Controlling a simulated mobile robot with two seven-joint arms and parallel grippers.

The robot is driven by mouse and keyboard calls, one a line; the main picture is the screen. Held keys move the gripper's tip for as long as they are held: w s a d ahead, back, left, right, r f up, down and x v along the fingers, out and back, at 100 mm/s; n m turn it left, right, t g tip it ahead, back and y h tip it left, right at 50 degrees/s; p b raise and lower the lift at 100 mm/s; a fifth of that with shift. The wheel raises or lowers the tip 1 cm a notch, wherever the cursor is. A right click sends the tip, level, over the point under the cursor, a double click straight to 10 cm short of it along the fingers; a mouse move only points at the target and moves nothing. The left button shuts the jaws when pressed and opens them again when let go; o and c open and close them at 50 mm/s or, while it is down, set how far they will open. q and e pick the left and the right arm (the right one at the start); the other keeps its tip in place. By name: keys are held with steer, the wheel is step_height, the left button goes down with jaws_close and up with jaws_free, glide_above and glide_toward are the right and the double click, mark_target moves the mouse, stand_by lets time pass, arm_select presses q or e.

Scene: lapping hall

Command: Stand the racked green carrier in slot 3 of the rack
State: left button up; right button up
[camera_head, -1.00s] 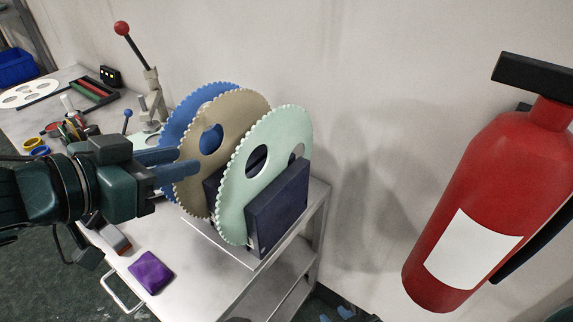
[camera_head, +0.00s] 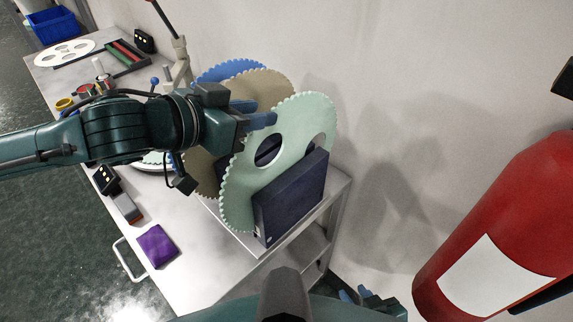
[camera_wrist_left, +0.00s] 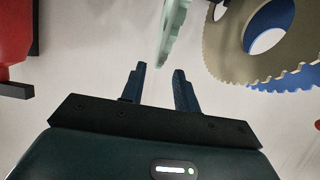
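The pale green toothed carrier (camera_head: 290,125) stands upright, slightly tilted, in the dark rack (camera_head: 292,198), nearest its front end block. It has large round holes. A tan carrier (camera_head: 262,82) and a blue carrier (camera_head: 228,70) stand behind it. I cannot tell the slot numbers. My left gripper (camera_head: 266,111) is open at the green carrier's upper left edge. In the left wrist view the carrier's rim (camera_wrist_left: 170,35) points down toward the gap between the open fingers (camera_wrist_left: 158,70), not gripped. My right gripper (camera_head: 355,294) is low at the bottom, its fingers apart and empty.
The rack stands on a metal cart (camera_head: 210,270) against the wall. A purple pouch (camera_head: 156,246) lies at its front left. Small tools and a lever with a post (camera_head: 180,60) crowd the left. A red fire extinguisher (camera_head: 500,235) hangs at right.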

mark_target(277, 110)
arm_select(q)
steer(key=x, duration=0.5)
steer(key=shift+w+d+f+p, duration=0.15)
steer(key=shift+d+f+p, duration=0.05)
steer(key=shift+f+p, duration=0.2)
steer(key=shift+r, duration=0.1)
jaws_close()
stand_by(0.9)
steer(key=shift+r, duration=0.15)
